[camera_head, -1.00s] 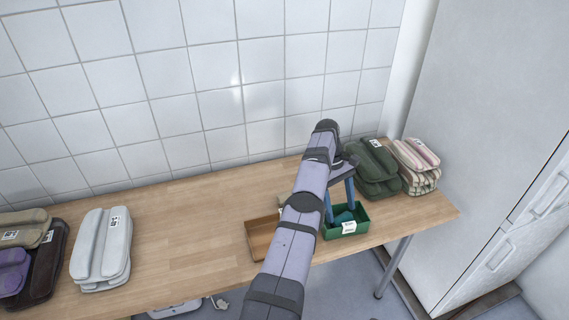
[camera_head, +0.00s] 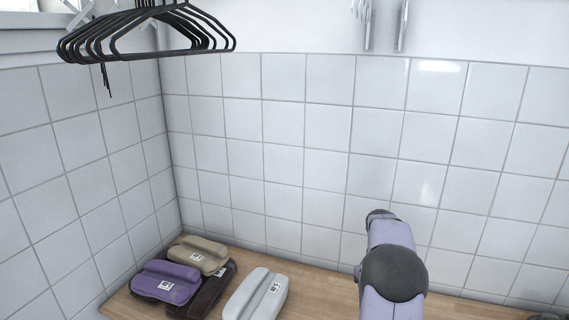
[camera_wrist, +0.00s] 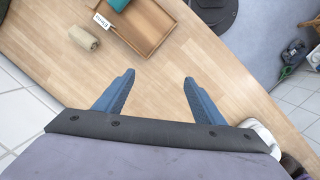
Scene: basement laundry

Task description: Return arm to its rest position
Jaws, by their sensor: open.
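My gripper (camera_wrist: 159,77) shows in the wrist view with its two blue fingers spread wide and nothing between them. It is above the wooden table (camera_wrist: 225,80). In the head view my lilac arm stands at the right of centre in front of the tiled wall. The gripper itself is hidden there.
A wooden tray (camera_wrist: 168,40) and a beige roll (camera_wrist: 83,37) lie beyond the fingers. Purple (camera_head: 166,284), tan (camera_head: 200,256), dark brown (camera_head: 213,291) and light grey (camera_head: 256,296) bundles sit on the table. Black hangers (camera_head: 150,35) hang upper left.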

